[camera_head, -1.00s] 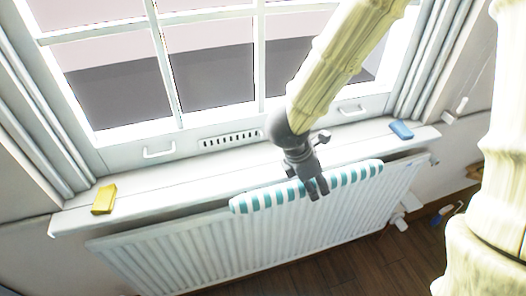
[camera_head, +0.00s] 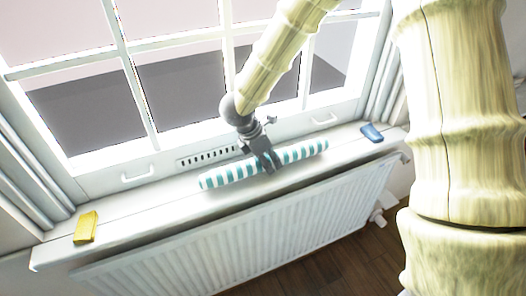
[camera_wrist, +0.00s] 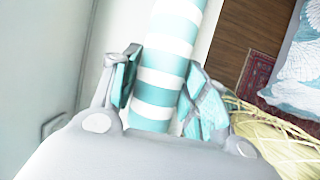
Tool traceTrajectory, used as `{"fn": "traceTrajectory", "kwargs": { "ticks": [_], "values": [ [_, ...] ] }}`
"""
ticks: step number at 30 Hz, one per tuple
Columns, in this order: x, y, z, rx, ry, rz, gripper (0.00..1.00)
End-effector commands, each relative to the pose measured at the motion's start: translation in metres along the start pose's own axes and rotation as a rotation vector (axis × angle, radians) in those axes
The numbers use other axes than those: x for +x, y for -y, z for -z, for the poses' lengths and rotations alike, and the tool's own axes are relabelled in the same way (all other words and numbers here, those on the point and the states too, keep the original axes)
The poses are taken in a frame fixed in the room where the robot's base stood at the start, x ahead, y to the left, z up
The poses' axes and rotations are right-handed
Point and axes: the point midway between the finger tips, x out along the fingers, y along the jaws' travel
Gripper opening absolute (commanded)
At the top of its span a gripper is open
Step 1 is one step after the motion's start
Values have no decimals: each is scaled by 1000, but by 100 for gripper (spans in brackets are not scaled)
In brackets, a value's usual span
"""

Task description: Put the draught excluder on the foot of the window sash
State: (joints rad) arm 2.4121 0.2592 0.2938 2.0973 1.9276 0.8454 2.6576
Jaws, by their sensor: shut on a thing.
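The draught excluder (camera_head: 218,177) is a long roll with teal and white stripes. My gripper (camera_head: 268,163) is shut on it near its middle, and the wrist view shows the fingers on both sides of the roll (camera_wrist: 160,78). In the head view the roll lies over the white sill, roughly along the window; I cannot tell whether it touches the sill. The window sash (camera_head: 158,168) is white, with a slotted vent (camera_head: 208,156) and two pull handles on its bottom rail. The roll is in front of that rail, and my gripper hides part of it.
A yellow block (camera_head: 86,227) sits at the left end of the sill (camera_head: 140,215) and a blue block (camera_head: 371,132) at the right end. A white radiator (camera_head: 240,240) stands below the sill. A patterned rug and bedding (camera_wrist: 298,75) show in the wrist view.

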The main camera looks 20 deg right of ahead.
Motion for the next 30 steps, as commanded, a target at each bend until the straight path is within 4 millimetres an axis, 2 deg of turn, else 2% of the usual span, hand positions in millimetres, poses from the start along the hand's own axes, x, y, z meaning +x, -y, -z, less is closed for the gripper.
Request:
{"fn": "traceTrajectory", "kwargs": {
  "ticks": [5,10,16,26,27,28,30],
  "values": [
    [-2,-16,-1,2,0,-1,8],
    [-2,-43,-1,1,0,-1,8],
    [12,-41,5,0,0,0,8],
    [15,-41,6,0,0,-1,8],
    [15,-41,6,0,0,-1,48],
    [15,-41,6,0,0,-1,53],
    [15,-41,6,0,0,-1,53]
  ]
}}
